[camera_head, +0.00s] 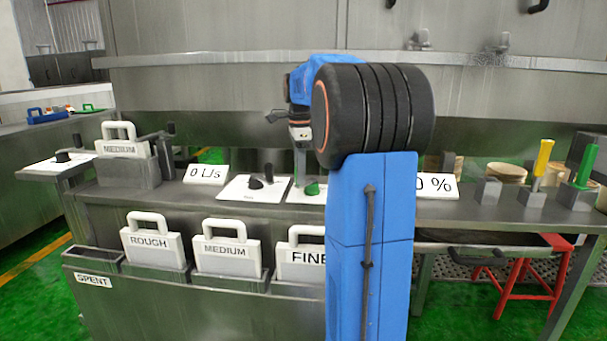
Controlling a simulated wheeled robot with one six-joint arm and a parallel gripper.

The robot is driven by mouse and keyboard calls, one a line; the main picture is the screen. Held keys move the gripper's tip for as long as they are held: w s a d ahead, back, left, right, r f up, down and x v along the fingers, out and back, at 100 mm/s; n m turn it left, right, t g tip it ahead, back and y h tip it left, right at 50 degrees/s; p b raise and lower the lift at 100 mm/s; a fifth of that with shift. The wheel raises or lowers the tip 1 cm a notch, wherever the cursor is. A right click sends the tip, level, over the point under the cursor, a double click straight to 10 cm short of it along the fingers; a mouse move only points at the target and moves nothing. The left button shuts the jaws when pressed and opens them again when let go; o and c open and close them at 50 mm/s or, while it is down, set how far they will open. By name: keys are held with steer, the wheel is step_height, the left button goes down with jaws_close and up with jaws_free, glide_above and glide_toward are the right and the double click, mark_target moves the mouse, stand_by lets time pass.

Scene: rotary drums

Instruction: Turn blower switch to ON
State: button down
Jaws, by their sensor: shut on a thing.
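A white panel (306,197) on the steel counter carries a green knob (312,189), partly hidden by my arm. My gripper (301,178) points down at this panel and is shut on the green knob, as far as the small view shows. To its left, another white panel (238,194) carries a black knob (255,183) and a black upright lever (268,172). The panel labels are too small to read, so I cannot tell which knob is the blower switch.
A "0 L/s" sign (206,174) and a "MEDIUM" filter (122,145) stand left on the counter. A "%" sign (438,186) is right, partly hidden by my arm. "ROUGH" (151,242), "MEDIUM" (226,250) and "FINE" filters (302,258) sit in front. A red stool (528,275) stands right.

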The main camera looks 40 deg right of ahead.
steer(key=shift+w+m, duration=0.5)
steer(key=shift+m, duration=0.4)
steer(key=c, duration=1.5)
jaws_free()
steer(key=shift+c, duration=0.2)
steer(key=shift+r, duration=0.15)
step_height(320, 180, up, 17)
steer(key=shift+r, duration=0.1)
